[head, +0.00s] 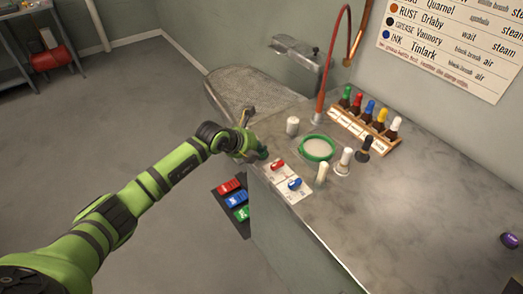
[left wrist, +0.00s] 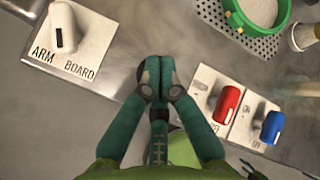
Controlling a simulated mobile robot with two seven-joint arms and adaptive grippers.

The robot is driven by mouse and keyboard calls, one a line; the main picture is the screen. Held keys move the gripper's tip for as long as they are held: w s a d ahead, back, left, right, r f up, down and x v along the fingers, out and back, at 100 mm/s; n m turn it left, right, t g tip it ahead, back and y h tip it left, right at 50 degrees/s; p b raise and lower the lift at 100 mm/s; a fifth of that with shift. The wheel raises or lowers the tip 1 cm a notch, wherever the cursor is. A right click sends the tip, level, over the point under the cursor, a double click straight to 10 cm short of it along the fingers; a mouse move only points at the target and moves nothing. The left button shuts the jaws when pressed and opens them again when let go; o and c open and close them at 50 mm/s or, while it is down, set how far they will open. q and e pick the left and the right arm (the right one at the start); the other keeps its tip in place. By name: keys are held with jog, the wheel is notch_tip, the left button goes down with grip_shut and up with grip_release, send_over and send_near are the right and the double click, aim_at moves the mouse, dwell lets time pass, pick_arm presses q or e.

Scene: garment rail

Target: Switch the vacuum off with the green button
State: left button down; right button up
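On the floor beside the counter, a dark base carries a red, a blue and a green block; the green button (head: 242,213) is nearest. I see no other green button, and the gripper hides some of the counter edge. My left gripper (head: 261,153) is over the counter's edge, left of a red switch (head: 277,165) and a blue switch (head: 295,184). In the left wrist view its fingertips (left wrist: 155,68) are together and appear empty. The red switch (left wrist: 226,104) and blue switch (left wrist: 272,127) are to their right. My right gripper is not in view.
A switch plate marked ARM BOARD (left wrist: 85,45) is left of the fingers. On the counter stand a green-rimmed round dish (head: 317,148), several white-topped pieces and a wooden rack (head: 362,130) of coloured bottles.

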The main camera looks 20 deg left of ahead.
pick_arm(q)
jog(key=shift+s+f, duration=0.1)
jog(key=shift+f, duration=0.05)
notch_tip(320, 180, up, 7)
jog(key=p, duration=0.5)
jog(key=shift+f, duration=0.3)
